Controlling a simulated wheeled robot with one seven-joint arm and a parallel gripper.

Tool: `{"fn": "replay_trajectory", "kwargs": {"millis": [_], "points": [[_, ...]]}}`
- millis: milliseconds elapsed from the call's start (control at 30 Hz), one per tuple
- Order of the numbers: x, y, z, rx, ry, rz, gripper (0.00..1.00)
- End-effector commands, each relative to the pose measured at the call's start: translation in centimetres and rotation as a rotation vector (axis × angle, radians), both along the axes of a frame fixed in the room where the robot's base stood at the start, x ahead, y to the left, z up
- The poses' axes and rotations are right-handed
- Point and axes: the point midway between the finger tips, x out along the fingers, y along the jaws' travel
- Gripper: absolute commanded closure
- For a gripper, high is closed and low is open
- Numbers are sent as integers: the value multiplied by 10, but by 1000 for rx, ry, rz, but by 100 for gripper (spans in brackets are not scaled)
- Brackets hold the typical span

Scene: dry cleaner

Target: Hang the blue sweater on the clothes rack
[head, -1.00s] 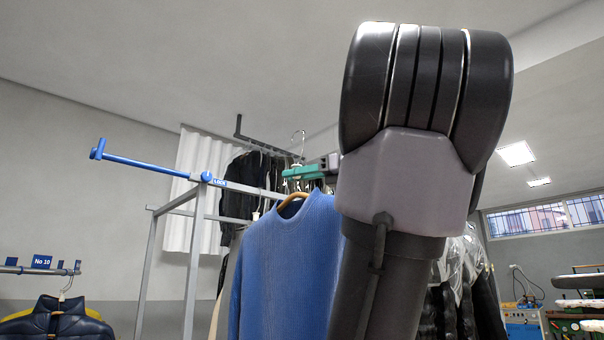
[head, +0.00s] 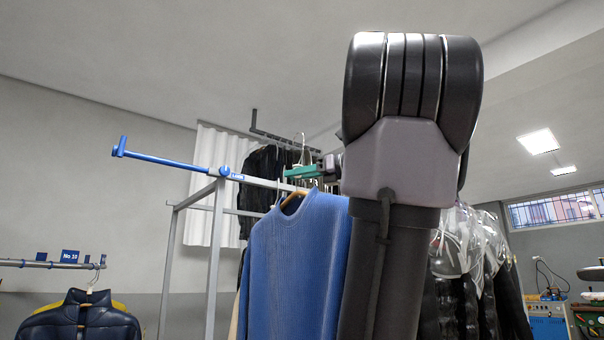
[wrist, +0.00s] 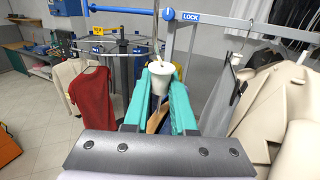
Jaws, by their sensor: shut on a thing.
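The blue sweater (head: 293,265) hangs upright on a wooden hanger (head: 291,198) below my gripper (head: 303,172). My gripper has teal fingers and is shut on the hanger's neck, around a white cup-shaped piece (wrist: 160,75) in the wrist view. The hanger's metal hook rises above the fingers in the head view. The clothes rack (head: 218,215) is a grey frame with a blue rod (head: 170,160) pointing left, its tip turned up. The sweater is to the right of this rod. My arm hides the sweater's right side.
A dark puffer jacket (head: 80,318) hangs on a lower rack marked No 10 at left. Dark clothes (head: 262,180) hang behind. Plastic-covered garments (head: 465,260) are at right. The wrist view shows a red garment (wrist: 91,100) and beige coats (wrist: 275,105) on either side.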

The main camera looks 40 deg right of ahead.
Motion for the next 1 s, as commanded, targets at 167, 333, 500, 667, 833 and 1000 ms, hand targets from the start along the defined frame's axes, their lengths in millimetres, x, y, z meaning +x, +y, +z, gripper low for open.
{"fn": "replay_trajectory", "kwargs": {"millis": [167,333,500,667,833,1000], "points": [[12,1,1,1,-2,2,100],[24,1,0,0,-1,1,100],[36,2,0,1,-1,2,100],[46,2,1,1,-2,2,100],[58,2,0,0,-1,1,100],[69,3,1,1,-2,1,100]]}}
